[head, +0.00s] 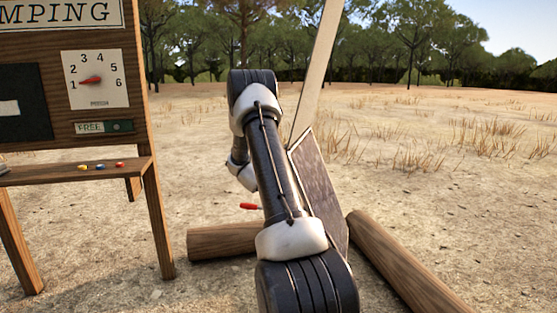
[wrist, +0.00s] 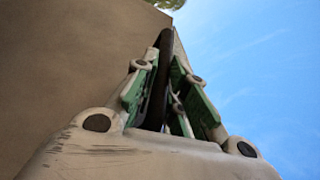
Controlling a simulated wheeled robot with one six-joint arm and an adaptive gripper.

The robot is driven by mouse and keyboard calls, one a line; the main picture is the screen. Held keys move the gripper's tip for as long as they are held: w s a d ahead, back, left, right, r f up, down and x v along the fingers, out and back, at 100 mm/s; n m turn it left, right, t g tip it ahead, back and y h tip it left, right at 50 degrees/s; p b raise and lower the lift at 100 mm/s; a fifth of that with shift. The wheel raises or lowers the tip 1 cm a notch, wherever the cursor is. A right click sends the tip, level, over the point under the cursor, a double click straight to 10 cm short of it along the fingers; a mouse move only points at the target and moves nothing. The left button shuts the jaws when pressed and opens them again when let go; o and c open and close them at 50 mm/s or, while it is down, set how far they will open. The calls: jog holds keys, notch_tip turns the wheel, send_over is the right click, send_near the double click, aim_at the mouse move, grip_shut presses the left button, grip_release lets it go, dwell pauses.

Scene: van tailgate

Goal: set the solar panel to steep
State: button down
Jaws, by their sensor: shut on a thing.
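In the head view a slim pale board rises steeply behind my arm, and a dark grey plate with a light rim leans below it. I take these for the solar panel (head: 317,70) and its support (head: 322,185), but my arm hides much of both. In the wrist view my gripper (wrist: 166,75) has its green-padded fingers closed around a dark, narrow edge. A broad brown surface, seemingly the panel (wrist: 70,60), fills the left beside it. My gripper's fingers are hidden in the head view. The angle setting cannot be read.
A wooden camping board (head: 30,135) with a numbered dial (head: 95,79) and a shelf stands at left. Logs lie on the ground at centre (head: 222,241) and right (head: 405,262). A small red piece (head: 249,206) shows beside my arm. Dry grass is open at right.

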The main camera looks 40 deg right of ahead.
aim_at(298, 146)
jog(key=shift+s+d+r+m+g, duration=0.15)
jog(key=shift+s+d+r+m, duration=0.2)
jog(key=shift+s, duration=0.2)
jog(key=shift+s+d+r+m+g, duration=0.1)
jog(key=shift+s+d+r+m, duration=0.2)
jog(key=shift+s, duration=0.2)
jog(key=shift+s+d+r+m+g, duration=0.15)
jog(key=shift+s+d+r+m, duration=0.15)
jog(key=shift+s, duration=0.25)
jog(key=c, duration=1.5)
grip_release()
jog(key=shift+s+r, duration=0.1)
jog(key=shift+s, duration=0.05)
jog(key=shift+o, duration=0.2)
jog(key=shift+a, duration=0.1)
jog(key=v, duration=1.1)
jog(key=shift+a, duration=0.4)
